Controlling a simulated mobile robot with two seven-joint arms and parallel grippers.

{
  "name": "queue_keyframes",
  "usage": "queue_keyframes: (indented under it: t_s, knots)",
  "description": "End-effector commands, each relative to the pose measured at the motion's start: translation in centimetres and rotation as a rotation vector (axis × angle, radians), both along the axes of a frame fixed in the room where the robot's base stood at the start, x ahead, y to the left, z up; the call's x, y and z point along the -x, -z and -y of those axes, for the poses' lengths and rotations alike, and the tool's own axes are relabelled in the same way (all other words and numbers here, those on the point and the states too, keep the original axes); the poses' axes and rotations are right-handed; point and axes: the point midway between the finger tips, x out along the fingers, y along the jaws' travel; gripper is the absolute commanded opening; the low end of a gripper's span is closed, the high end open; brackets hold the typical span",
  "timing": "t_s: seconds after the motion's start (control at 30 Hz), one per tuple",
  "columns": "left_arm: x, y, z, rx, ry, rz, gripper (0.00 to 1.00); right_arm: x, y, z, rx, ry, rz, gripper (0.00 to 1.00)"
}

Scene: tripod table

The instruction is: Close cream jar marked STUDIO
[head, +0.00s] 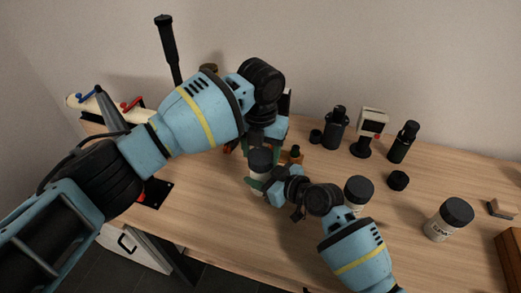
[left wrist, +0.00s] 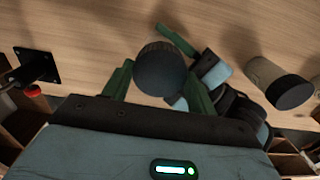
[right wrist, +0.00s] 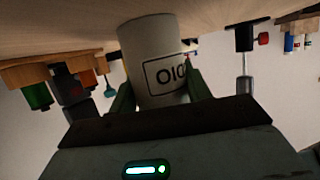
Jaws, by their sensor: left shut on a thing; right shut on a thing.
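The cream jar marked STUDIO (head: 256,175) stands on the table; in the right wrist view its white body (right wrist: 148,50) shows the end of the label. My right gripper (head: 259,184) is shut around the body, with a finger on each side (right wrist: 155,95). A round black lid (head: 260,158) is over the jar; in the left wrist view it (left wrist: 160,70) sits between the green fingers. My left gripper (left wrist: 158,82), coming from above, is shut on this lid. The lid hides the jar's rim, so I cannot tell how it is seated.
Another black-lidded jar (head: 358,188) is close to my right arm, and one more (head: 449,219) stands at the right. A black cap (head: 397,180), black bottles (head: 335,128) and a small grey device (head: 371,124) stand behind. A wooden box (head: 510,252) is at the right edge.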

Motion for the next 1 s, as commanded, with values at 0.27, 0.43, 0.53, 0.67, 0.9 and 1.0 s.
queue_keyframes:
  t_s: [0.27, 0.43, 0.53, 0.67, 0.9, 1.0]
  knots:
    - [0.1, 1.7, -0.4, -0.012, -0.010, -0.009, 0.36, 0.2, -0.2, -0.5, -0.001, -0.012, 0.008, 0.07]
    - [0.0, 2.0, -0.4, -0.013, -0.011, -0.009, 0.36, 0.2, -0.2, -0.5, -0.001, -0.012, 0.008, 0.08]
    - [0.0, 2.2, -0.4, -0.013, -0.012, -0.010, 0.36, 0.2, -0.2, -0.6, -0.001, -0.014, 0.008, 0.06]
    - [0.0, 2.5, -0.4, -0.014, -0.012, -0.011, 0.36, 0.3, -0.2, -0.6, -0.002, -0.015, 0.009, 0.08]
    - [0.0, 2.9, -0.4, -0.016, -0.013, -0.014, 0.36, 0.2, -0.3, -0.7, -0.005, -0.015, 0.010, 0.06]
    - [0.0, 3.1, -0.5, -0.016, -0.013, -0.014, 0.36, 0.2, -0.4, -0.7, -0.006, -0.014, 0.011, 0.07]
